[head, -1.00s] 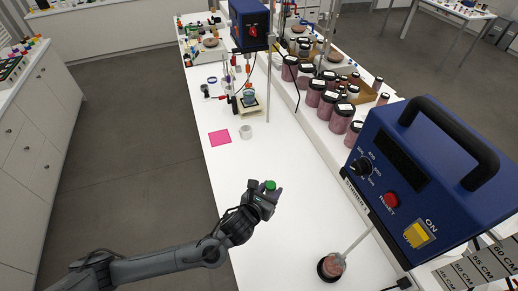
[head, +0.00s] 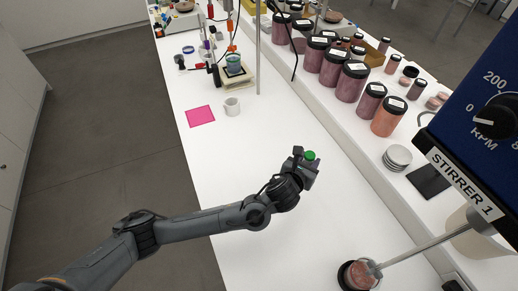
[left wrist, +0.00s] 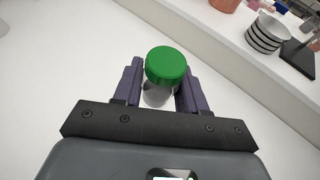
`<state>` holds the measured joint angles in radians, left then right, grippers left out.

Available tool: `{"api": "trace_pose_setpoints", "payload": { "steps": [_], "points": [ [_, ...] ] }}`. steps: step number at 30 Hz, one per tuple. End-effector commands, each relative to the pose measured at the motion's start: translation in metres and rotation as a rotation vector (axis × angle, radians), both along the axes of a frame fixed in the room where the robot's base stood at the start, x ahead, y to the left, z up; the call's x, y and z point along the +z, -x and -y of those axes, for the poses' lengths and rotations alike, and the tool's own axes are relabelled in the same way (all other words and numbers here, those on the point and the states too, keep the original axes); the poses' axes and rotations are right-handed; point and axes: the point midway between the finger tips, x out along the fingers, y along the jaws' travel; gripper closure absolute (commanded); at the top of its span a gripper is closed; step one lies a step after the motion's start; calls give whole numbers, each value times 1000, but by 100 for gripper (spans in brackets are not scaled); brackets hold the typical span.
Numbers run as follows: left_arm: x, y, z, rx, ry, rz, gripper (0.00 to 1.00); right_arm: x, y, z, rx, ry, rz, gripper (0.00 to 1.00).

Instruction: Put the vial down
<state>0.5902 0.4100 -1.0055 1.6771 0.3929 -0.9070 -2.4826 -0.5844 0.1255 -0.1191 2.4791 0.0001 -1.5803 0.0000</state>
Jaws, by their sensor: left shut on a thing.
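The vial has a green cap and a clear body. In the left wrist view the vial (left wrist: 164,68) stands between the two fingers of my left gripper (left wrist: 158,90), which is shut on it. In the head view the green cap (head: 310,155) shows at the tip of my left gripper (head: 304,162), over the white bench (head: 250,150). The vial's lower part is hidden by the fingers, and I cannot tell whether it touches the bench. My right gripper is not in view.
Pigment jars (head: 352,82) line the raised shelf. The bench around the gripper is clear.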

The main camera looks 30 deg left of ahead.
Motion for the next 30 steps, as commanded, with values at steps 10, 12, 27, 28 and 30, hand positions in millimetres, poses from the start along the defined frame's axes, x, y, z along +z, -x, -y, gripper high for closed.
{"api": "trace_pose_setpoints", "payload": {
  "steps": [10, 12, 27, 28, 30],
  "points": [
    [-24, -7, -21, -4, -7, 0, 89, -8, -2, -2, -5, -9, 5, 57],
    [-33, -9, -36, -3, -9, -1, 89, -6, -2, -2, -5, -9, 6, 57],
    [-76, -16, -107, -6, -5, 3, 89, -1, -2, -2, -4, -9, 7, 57],
    [-77, -16, -108, -6, -5, 3, 89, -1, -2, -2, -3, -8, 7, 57],
    [-79, -16, -109, -6, -5, 2, 89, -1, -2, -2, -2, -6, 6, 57]
  ]
}}
